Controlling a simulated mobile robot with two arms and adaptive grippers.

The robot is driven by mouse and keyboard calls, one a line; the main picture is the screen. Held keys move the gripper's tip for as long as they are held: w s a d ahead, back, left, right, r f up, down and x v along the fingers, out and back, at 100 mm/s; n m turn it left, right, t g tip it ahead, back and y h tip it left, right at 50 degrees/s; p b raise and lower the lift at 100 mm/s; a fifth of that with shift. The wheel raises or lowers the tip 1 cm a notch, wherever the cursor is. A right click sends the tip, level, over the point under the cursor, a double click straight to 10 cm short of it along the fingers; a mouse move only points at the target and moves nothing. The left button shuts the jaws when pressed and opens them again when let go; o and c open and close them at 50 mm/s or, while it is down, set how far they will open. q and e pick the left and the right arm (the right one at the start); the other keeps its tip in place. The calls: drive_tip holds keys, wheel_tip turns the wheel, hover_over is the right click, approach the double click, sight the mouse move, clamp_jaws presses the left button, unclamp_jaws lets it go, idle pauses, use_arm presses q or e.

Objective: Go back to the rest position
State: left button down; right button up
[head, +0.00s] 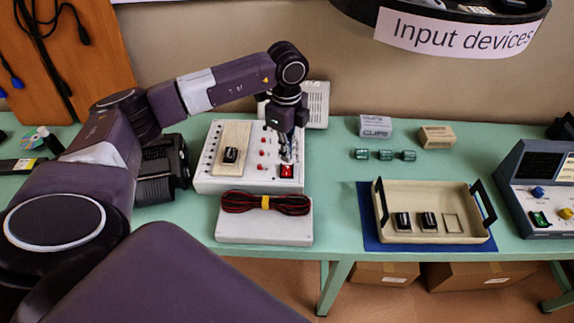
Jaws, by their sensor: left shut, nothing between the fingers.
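My left gripper (286,152) is shut and empty. It points down over the right side of the white panel box (218,168), just above a red switch (287,172). I cannot tell whether the fingertips touch the switch. A beige plate with a black switch (231,155) sits on the left part of the same box. My left arm reaches in from the left and arches over the table. My right gripper is not in view.
A white box with a red-black cable coil (265,203) stands in front. A beige tray (437,237) with black switches lies on a blue mat (370,228). Small green parts (385,155) and a blue-grey console (540,195) are at right. An "Input devices" sign (460,35) hangs above.

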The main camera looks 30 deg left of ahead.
use_arm(q)
drive_tip(key=shift+r, duration=0.5)
drive_tip(key=shift+f, duration=0.1)
